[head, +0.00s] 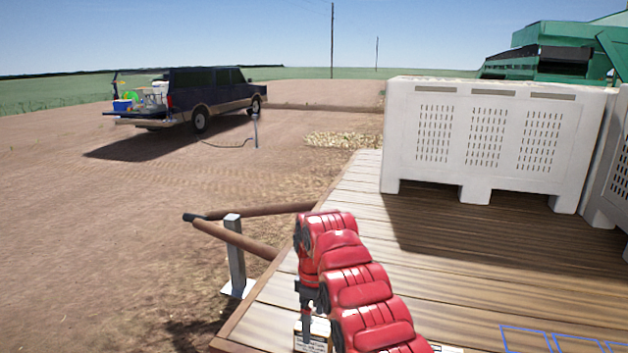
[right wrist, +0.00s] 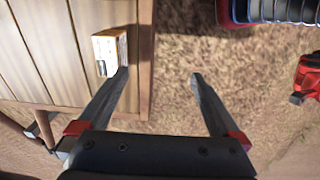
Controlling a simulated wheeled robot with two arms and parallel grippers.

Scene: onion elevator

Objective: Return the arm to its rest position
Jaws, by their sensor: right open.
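My right arm, red and segmented, reaches in from the bottom of the head view over the edge of the wooden deck. Bare ground shows beyond the right finger and the deck edge beyond the left one. My left gripper is not in view.
The wooden deck (head: 345,215) carries large white slotted bins (head: 480,145) at the right. A rail post (head: 235,255) stands left of the deck. A pickup truck (head: 205,95) is parked far off.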

